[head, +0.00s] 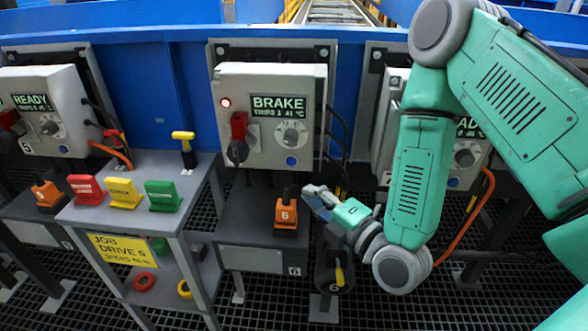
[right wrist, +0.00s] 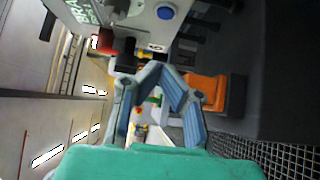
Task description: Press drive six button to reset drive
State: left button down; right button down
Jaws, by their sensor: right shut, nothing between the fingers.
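The grey drive box (head: 268,110) in the middle reads BRAKE on its display and has a lit red lamp (head: 225,103). A round blue button (head: 291,160) sits low on its face; it also shows in the right wrist view (right wrist: 165,12). Below stands an orange block marked 6 (head: 286,215), with a dark top. My right gripper (head: 312,190) is just right of this block, below the blue button and apart from it. In the right wrist view its fingertips (right wrist: 156,68) meet, with nothing held. My left gripper is not in view.
A red switch handle (head: 239,125) and a knob (head: 291,137) share the box face. A left box reads READY (head: 40,110); another box is partly behind my right arm. A grey stand (head: 140,215) at left holds red, yellow and green blocks. Cables hang right of the middle box.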

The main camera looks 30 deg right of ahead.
aim_at(294, 162)
jog(key=w, duration=0.3)
jog(key=w+b, duration=0.1)
jog(key=w, duration=0.4)
jog(key=shift+w+d, duration=0.3)
jog(key=shift+d, duration=0.1)
jog(key=shift+w+d, duration=0.25)
jog(key=shift+w+d+r, duration=0.2)
jog(key=shift+w+d, duration=0.25)
jog(key=shift+w, duration=0.2)
jog(key=shift+w+a, duration=0.1)
jog(key=shift+f, duration=0.1)
